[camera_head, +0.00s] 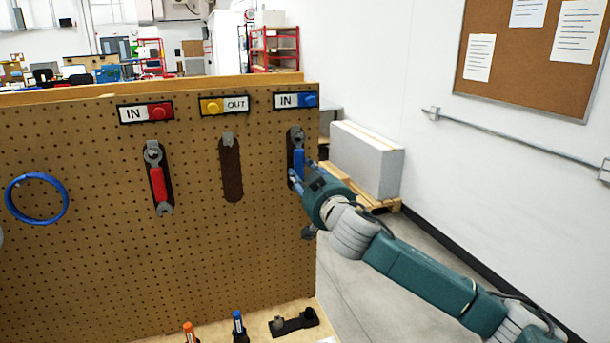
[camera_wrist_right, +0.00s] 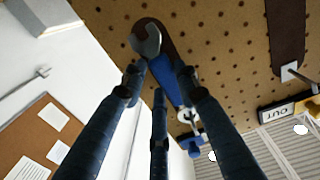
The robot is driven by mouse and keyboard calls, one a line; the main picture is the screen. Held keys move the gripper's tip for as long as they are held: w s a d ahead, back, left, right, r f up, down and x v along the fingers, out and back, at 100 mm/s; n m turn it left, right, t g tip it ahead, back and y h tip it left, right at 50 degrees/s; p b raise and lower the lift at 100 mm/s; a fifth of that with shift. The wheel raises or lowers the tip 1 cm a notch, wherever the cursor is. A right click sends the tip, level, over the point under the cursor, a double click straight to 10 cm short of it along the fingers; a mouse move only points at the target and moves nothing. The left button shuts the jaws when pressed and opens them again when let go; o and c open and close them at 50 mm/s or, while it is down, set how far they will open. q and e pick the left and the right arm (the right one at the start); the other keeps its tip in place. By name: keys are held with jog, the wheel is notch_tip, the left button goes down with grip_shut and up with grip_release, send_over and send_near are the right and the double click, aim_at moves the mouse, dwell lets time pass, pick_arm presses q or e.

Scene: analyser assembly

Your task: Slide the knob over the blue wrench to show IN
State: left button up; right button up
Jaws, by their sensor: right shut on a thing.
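The blue wrench (camera_head: 299,163) hangs upright at the board's right side, over a dark wrench-shaped patch. My right gripper (camera_head: 296,180) is shut on its lower part; the wrist view shows the fingers around the blue handle (camera_wrist_right: 168,80), with the open jaw end (camera_wrist_right: 148,40) free. Above the wrench is a sliding label (camera_head: 287,101) reading IN, with its blue knob (camera_head: 311,100) at the right end. The gripper is below this knob and apart from it. The blue knob also shows in the wrist view (camera_wrist_right: 195,145). My left gripper is out of view.
A red wrench (camera_head: 158,184) hangs under an IN label with a red knob (camera_head: 156,112). An empty dark patch (camera_head: 231,175) lies under an OUT label with a yellow knob (camera_head: 211,106). A blue ring (camera_head: 37,198) hangs left. Markers (camera_head: 239,325) stand below.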

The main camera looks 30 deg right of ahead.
jog(key=o, duration=1.3)
jog(key=shift+s, duration=0.1)
jog(key=shift+b+v, duration=1.3)
jog(key=shift+v, duration=3.1)
jog(key=shift+a+f, duration=0.1)
